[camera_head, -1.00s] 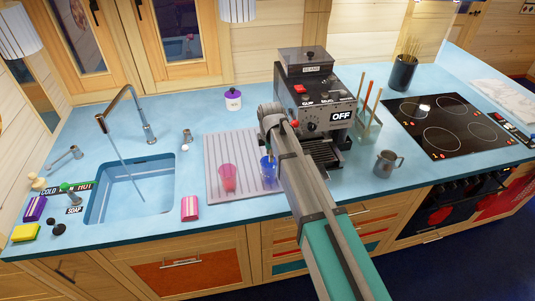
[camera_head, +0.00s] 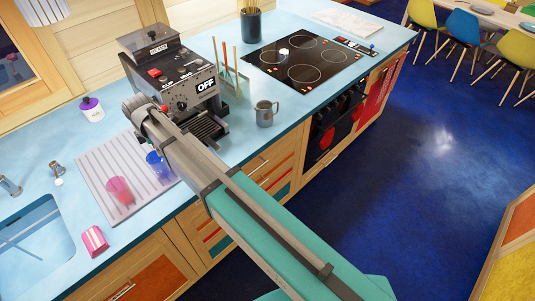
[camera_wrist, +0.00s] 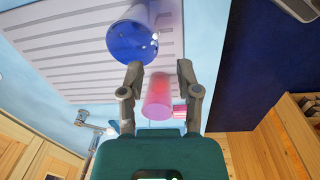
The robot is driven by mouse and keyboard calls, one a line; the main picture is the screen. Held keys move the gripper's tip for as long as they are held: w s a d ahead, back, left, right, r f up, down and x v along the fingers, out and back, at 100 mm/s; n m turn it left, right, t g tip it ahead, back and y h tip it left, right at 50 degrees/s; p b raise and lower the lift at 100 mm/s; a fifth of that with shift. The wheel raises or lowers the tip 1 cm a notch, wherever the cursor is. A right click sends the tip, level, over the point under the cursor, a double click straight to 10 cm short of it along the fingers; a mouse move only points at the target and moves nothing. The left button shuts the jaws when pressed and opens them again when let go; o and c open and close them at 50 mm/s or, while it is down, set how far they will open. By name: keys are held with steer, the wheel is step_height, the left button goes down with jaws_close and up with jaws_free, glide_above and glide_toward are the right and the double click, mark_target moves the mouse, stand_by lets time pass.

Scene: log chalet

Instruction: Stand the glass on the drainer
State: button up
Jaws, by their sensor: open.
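The drainer (camera_head: 100,165) is a pale ribbed mat on the blue counter. A blue glass (camera_head: 157,167) and a pink glass (camera_head: 120,192) both stand on it, the blue one closer to my arm. In the wrist view the blue glass (camera_wrist: 128,40) is large, just beyond the left fingertip. The pink glass (camera_wrist: 158,96) shows between the fingers, further off. My gripper (camera_wrist: 159,66) is open with nothing held. In the head view my arm hides the fingers.
A coffee machine (camera_head: 175,75) stands close behind my arm. A utensil holder (camera_head: 232,82), a metal mug (camera_head: 265,113) and a hob (camera_head: 305,58) are to the right.

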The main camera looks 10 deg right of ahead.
steer(key=s+d+m, duration=0.4)
steer(key=d+m, duration=0.3)
steer(key=d, duration=0.6)
steer(key=s+d+m, duration=0.5)
steer(key=d+m, duration=0.3)
steer(key=d, duration=0.5)
steer(key=s+d+m, duration=0.4)
steer(key=d+m, duration=0.4)
steer(key=d, duration=0.5)
steer(key=shift+s+d+g, duration=0.15)
steer(key=shift+g, duration=0.25)
step_height(320, 180, down, 6)
steer(key=b, duration=0.6)
steer(key=shift+f, duration=0.25)
steer(key=shift+a, duration=0.2)
